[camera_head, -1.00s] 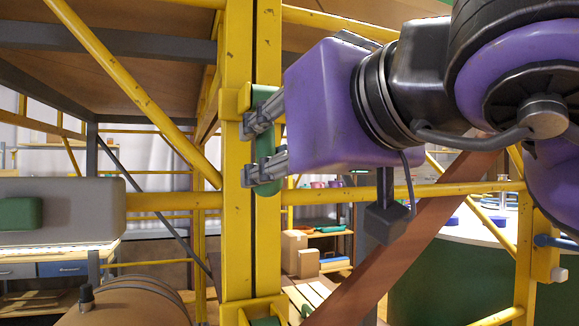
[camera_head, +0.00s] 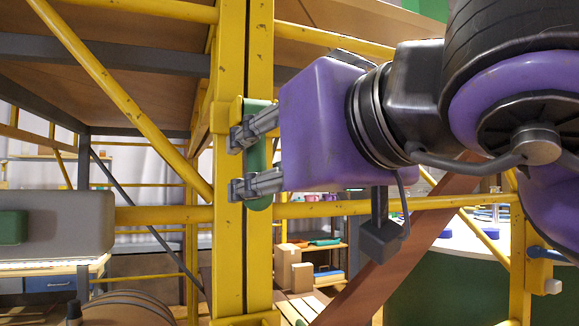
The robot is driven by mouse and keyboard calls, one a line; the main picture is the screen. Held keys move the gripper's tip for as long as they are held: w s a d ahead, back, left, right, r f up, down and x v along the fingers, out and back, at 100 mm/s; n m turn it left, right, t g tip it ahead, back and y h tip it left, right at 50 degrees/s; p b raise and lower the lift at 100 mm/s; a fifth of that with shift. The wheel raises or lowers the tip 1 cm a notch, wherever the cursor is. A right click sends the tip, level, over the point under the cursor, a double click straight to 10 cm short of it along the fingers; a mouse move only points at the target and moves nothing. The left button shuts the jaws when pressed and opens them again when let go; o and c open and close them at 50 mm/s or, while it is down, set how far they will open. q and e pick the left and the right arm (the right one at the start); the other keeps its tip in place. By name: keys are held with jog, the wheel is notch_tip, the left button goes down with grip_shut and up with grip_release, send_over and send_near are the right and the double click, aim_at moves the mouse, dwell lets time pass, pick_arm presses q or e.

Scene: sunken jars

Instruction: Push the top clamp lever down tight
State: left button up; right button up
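The top clamp (camera_head: 219,116) is a yellow collar on the yellow upright post in the middle. Its green lever (camera_head: 257,155) hangs upright along the front of the post. My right gripper (camera_head: 243,163), with a purple body and grey fingers, reaches in from the right. Its two fingers are spread apart, one over the upper part of the lever and one over its lower end. They overlap the lever in the picture, but I cannot tell whether they touch it. My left gripper is not in view.
A lower yellow clamp (camera_head: 245,319) is cut off by the bottom edge. Yellow scaffold bars cross around the post, and a brown sloping board (camera_head: 395,245) passes below my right arm. A grey block with a green pad (camera_head: 75,222) stands at the left.

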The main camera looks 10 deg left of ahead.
jog(key=v, duration=1.1)
jog(key=shift+d, duration=0.35)
jog(key=shift+s, duration=0.1)
